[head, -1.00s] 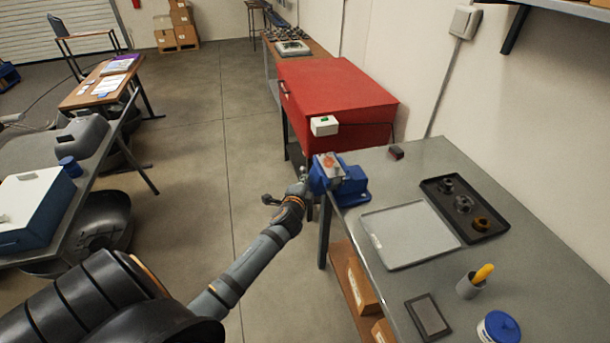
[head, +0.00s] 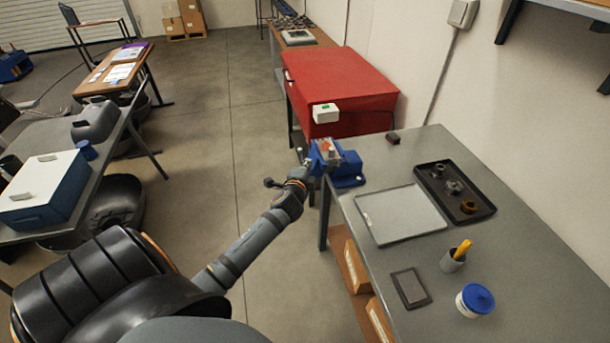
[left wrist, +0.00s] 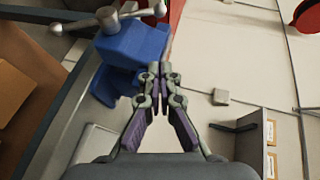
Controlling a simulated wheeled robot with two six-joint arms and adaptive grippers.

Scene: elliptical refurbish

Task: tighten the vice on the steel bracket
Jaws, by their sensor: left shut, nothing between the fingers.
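In the left wrist view, the gripper's fingertips (left wrist: 158,72) are together and empty, in front of the blue vice body (left wrist: 132,48). The metal vice handle (left wrist: 105,18) crosses above them. Contact with the handle cannot be told. My right gripper is not visible.
The bench (head: 385,265) bears a pale tray (head: 400,215), a black tray (head: 480,212) of round parts, a cup (head: 452,262) and a blue-lidded tub (head: 474,300). A red cabinet (head: 340,85) stands behind the vice. Open floor lies left of the bench.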

